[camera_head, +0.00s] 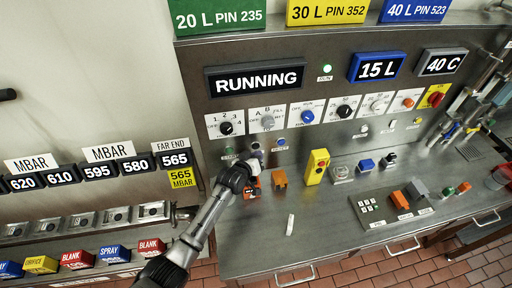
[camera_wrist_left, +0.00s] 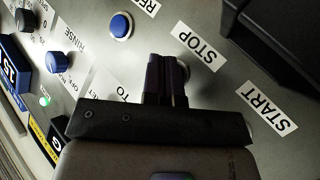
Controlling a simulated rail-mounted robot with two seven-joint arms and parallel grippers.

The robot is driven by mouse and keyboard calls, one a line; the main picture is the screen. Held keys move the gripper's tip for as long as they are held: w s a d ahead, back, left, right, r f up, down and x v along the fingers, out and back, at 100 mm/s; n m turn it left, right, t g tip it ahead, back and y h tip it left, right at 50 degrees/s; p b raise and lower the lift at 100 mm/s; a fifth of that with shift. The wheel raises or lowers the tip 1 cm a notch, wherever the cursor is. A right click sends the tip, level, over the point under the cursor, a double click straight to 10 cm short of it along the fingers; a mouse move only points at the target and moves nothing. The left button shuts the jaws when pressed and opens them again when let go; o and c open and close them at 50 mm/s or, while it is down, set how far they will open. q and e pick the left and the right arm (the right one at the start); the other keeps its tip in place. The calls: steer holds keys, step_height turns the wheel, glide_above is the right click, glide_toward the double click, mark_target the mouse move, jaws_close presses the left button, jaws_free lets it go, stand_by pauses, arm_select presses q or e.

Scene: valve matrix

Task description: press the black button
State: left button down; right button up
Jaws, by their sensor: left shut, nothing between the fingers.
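My left gripper (camera_head: 256,155) is shut and empty, with its fingertips at the control panel between the START label and the blue reset button (camera_head: 280,142). In the left wrist view, the closed dark fingers (camera_wrist_left: 166,62) stand in front of the panel beside the STOP label (camera_wrist_left: 197,45). A round button rim shows just behind them, mostly hidden. I cannot tell its colour or whether the fingertips touch it. No clearly black push button shows apart from this spot. The blue button also shows in the left wrist view (camera_wrist_left: 121,25). My right gripper is not in view.
Selector knobs sit above the gripper, including a blue one (camera_head: 307,117). The display (camera_head: 255,79) reads RUNNING and a green lamp (camera_head: 327,69) is lit. Orange blocks (camera_head: 280,178) and a yellow box (camera_head: 317,167) stand on the steel bench close to my left arm.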

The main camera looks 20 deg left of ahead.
arm_select(q)
steer(key=shift+w+a, duration=0.1)
steer(key=shift+w, duration=0.05)
steer(key=shift+w+a, duration=0.15)
steer(key=shift+w, duration=0.1)
stand_by(0.5)
steer(key=shift+w+a+b, duration=0.25)
steer(key=shift+w+b, duration=0.05)
steer(key=shift+b, duration=0.25)
stand_by(0.3)
stand_by(0.4)
steer(key=shift+s+d+p, duration=0.45)
steer(key=shift+s+p, duration=0.2)
steer(key=shift+p, duration=0.35)
